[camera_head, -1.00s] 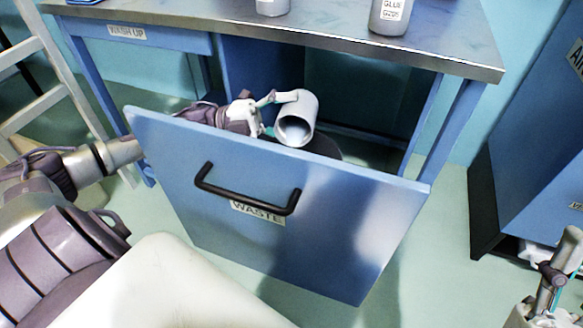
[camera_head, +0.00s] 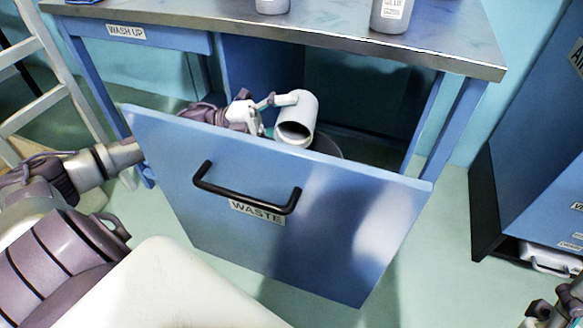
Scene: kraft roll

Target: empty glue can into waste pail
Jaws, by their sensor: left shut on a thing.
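The glue can (camera_head: 303,108) is a white cylinder held over the open waste drawer. It is tilted, with its dark open mouth facing down and toward me. My left gripper (camera_head: 266,112) reaches in behind the drawer front and is shut on the can, at its left side. The waste pail (camera_head: 328,146) shows only as a dark rim below and right of the can; the drawer front hides the rest. I cannot see anything pouring. Part of my right arm's end (camera_head: 562,304) shows at the bottom right corner, its fingers unclear.
The blue drawer front (camera_head: 330,225) has a black handle (camera_head: 247,198) and a WASTE label. A steel worktop (camera_head: 330,30) overhangs behind the can, with a labelled bottle (camera_head: 391,12) near its edge. A ladder (camera_head: 45,75) stands left and a blue cabinet (camera_head: 540,170) right.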

